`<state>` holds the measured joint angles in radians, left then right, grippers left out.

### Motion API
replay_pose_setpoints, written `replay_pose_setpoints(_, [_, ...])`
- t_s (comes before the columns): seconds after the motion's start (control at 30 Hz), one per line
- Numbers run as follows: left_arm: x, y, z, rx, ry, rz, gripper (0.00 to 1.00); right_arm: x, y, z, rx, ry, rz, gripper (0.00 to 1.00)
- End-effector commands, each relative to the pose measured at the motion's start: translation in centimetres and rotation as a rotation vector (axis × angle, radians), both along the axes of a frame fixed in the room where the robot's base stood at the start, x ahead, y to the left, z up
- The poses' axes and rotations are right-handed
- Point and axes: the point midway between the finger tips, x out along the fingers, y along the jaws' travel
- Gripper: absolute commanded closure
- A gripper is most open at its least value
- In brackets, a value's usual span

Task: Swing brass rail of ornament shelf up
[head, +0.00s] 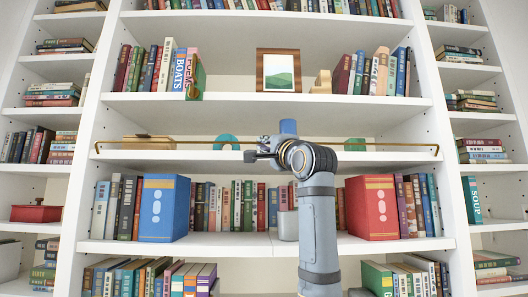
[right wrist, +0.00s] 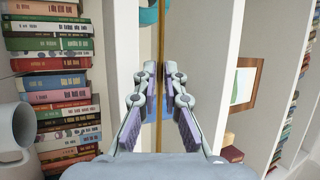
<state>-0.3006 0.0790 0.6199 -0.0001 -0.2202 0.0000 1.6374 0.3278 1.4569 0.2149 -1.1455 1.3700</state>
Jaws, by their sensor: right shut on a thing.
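The thin brass rail (head: 400,144) runs across the front of the ornament shelf (head: 120,156), a little above its front edge, with a short bent end at each side. My right gripper (head: 252,156) is at the middle of the rail, in front of the shelf. In the right wrist view the rail (right wrist: 159,30) passes between the two fingers (right wrist: 160,75), which are shut on it. The exact contact is partly hidden by the fingers. My left gripper is not in view.
Behind the rail stand a wooden box (head: 150,141), a teal arch (head: 226,141) and another teal ornament (head: 355,145). Books, including a blue box-like volume (head: 164,207) and a red one (head: 371,207), fill the shelf below. A framed picture (head: 278,70) stands above.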

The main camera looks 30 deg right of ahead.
Motion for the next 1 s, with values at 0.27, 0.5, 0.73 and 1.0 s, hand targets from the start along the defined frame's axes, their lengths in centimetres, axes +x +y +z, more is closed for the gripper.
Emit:
replay_pose_setpoints(0.27, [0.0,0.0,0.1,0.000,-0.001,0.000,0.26,0.0,0.0,0.1,0.001,0.003,0.000,0.81])
replay_pose_setpoints(0.5, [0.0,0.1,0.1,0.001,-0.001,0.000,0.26,0.0,0.0,0.1,0.001,0.003,0.000,0.81])
replay_pose_setpoints(0.73, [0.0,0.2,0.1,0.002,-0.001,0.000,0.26,-2.5,0.2,-0.9,0.000,0.000,-0.002,0.81])
replay_pose_setpoints(1.0, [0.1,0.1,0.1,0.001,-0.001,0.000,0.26,-8.4,1.0,-3.4,-0.002,0.001,-0.003,0.81])
